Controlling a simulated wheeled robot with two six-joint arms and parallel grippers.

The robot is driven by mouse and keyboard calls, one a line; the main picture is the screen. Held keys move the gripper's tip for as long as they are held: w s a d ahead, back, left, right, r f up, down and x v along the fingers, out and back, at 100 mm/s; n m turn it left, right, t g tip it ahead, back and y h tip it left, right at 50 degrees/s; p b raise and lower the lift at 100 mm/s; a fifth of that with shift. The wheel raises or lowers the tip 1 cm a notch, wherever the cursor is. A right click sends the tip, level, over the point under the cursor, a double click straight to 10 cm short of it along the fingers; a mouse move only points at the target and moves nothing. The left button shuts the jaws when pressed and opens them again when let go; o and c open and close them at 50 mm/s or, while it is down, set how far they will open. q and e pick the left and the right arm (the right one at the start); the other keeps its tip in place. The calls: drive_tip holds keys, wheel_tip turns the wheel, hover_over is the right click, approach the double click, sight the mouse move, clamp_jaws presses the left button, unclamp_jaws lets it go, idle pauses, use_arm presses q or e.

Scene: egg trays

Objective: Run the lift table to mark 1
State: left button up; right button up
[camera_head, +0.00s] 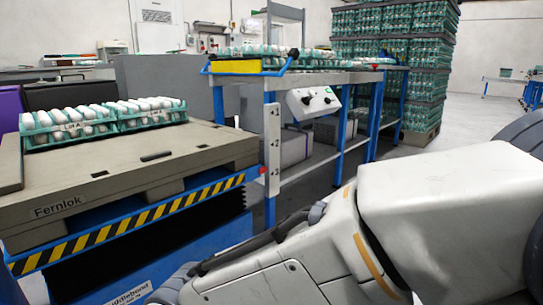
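The lift table (205,195) has a blue edge with yellow and black stripes and stands at the left. It bears a grey-brown pallet (110,170) marked Fernlok. A pale upright scale (273,150) with several marks stands at the table's right corner. A small red pointer (263,171) is level with the lowest visible mark; the digits are too small to read surely. A white control box (313,102) with dark knobs hangs on the blue bench behind. Neither gripper shows; one of my white arms fills the lower right.
Teal egg trays (96,128) with white eggs sit on the pallet's far part. The blue bench (345,80) carries more trays and a yellow block (235,66). Tall egg stacks (395,60) stand behind. Open floor (465,110) lies at the right.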

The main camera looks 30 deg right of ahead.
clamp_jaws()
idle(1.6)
